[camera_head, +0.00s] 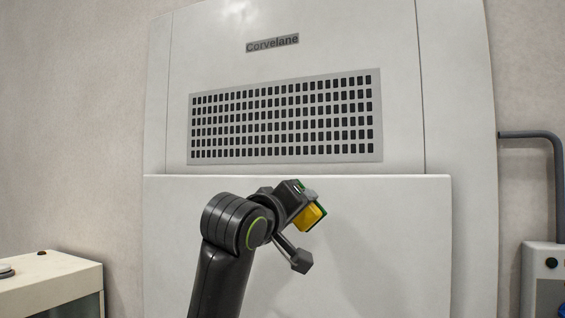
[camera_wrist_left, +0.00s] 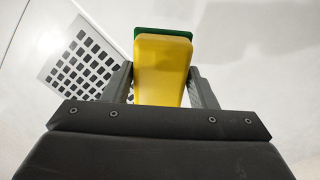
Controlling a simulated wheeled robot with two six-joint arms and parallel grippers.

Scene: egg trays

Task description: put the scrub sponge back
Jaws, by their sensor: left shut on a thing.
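The scrub sponge (camera_head: 310,216) is yellow with a green face. My left gripper (camera_head: 304,204) is shut on it and holds it up in front of the white machine panel. In the left wrist view the sponge (camera_wrist_left: 162,70) sits between the two grey fingers of my left gripper (camera_wrist_left: 162,85), its green layer at the far edge. The fingertips are partly hidden by the arm in the head view. My right gripper is not in view.
A large white Corvelane machine (camera_head: 300,45) with a dark slotted grille (camera_head: 285,161) fills the background. A pale cabinet (camera_head: 50,285) stands at the lower left. A grey box (camera_head: 543,262) with a pipe (camera_head: 535,135) is at the right.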

